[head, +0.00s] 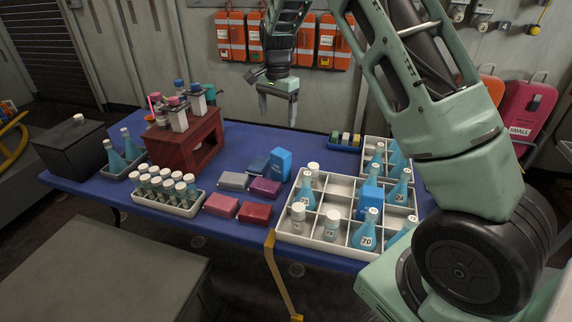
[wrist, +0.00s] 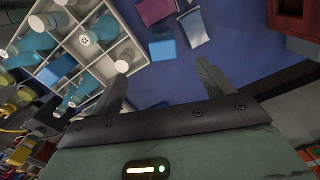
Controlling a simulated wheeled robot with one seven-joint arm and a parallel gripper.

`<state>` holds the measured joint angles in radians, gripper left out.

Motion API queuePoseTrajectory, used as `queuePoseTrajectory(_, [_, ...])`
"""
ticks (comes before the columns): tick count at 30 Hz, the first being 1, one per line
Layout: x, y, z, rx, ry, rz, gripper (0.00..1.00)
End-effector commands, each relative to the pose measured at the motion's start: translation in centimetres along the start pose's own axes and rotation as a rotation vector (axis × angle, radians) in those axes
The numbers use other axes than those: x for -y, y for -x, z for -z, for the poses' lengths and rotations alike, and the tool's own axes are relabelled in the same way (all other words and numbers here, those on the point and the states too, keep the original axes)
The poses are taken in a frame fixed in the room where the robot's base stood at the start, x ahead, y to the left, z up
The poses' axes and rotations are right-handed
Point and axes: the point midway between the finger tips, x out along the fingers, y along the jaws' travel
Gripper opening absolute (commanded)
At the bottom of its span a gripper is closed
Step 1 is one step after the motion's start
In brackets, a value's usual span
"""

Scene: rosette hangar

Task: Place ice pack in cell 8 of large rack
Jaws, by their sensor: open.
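A bright blue ice pack (head: 281,165) stands on the blue table, left of the large rack. It also shows in the wrist view (wrist: 165,49), beyond my fingertips. The large rack (head: 293,240) is a white divided tray at the table's front right. It holds blue flasks (head: 366,236), white-capped jars (head: 298,216) and another blue block (head: 369,201); some cells look empty. Cell numbers cannot be read, and my arm hides part of its right side. My gripper (head: 278,108) is open and empty, pointing down above the back of the table, behind the ice pack and apart from it.
Grey, purple and red packs (head: 264,187) lie left of the ice pack. A vial tray (head: 160,203), a dark red tube stand (head: 190,144) and a black box (head: 70,150) stand further left. A small tray of coloured pieces (head: 345,141) sits behind the rack. The back middle table is clear.

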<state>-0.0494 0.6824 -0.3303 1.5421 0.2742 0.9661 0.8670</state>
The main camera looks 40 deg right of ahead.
Motion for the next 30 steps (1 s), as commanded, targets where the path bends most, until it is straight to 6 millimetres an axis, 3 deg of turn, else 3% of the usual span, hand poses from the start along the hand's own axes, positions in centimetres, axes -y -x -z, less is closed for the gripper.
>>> queuePoseTrajectory(1, [0.0, -0.2, 1.1, -0.010, -0.032, -0.005, 0.80])
queuePoseTrajectory(5, [0.0, -1.1, 2.2, -0.018, -0.067, -0.009, 0.80])
queuePoseTrajectory(19, [-0.1, -10.2, 2.2, -0.017, -0.064, -0.009, 0.80])
queuePoseTrajectory(30, [0.1, -13.5, 2.1, -0.017, -0.062, -0.008, 0.80])
